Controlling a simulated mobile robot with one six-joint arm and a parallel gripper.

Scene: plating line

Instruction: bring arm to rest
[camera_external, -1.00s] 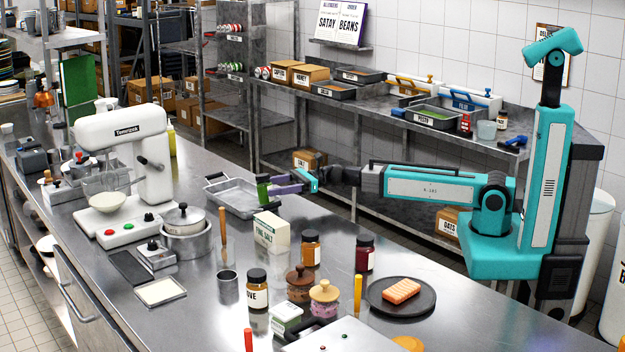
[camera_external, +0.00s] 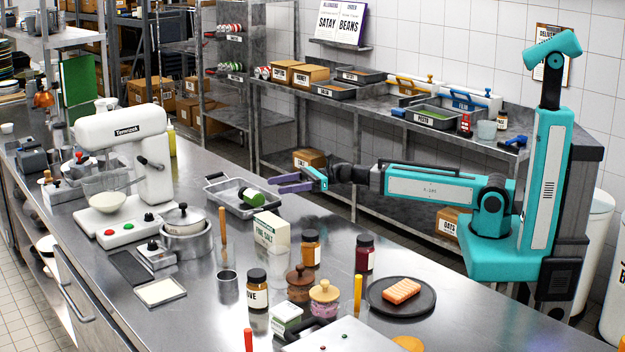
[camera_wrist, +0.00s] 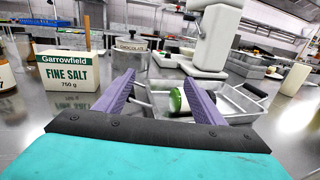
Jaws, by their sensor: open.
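My gripper (camera_external: 279,183) is open and empty, with its purple fingers just to the right of a metal tray and above the worktop. In the wrist view my gripper (camera_wrist: 156,84) has its two fingers spread apart. A green and white can (camera_external: 251,197) lies tilted on its side in the metal tray (camera_external: 216,190). The can also shows in the wrist view (camera_wrist: 179,101), beyond the right finger. My arm reaches out to the left over the worktop from its base at the right.
A fine salt box (camera_external: 271,231) stands close to the tray, left of the fingers in the wrist view (camera_wrist: 70,72). Jars (camera_external: 310,249) and a dark plate (camera_external: 400,309) stand nearer the front. A white mixer (camera_external: 127,150) stands left. A back shelf (camera_external: 470,143) runs behind my arm.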

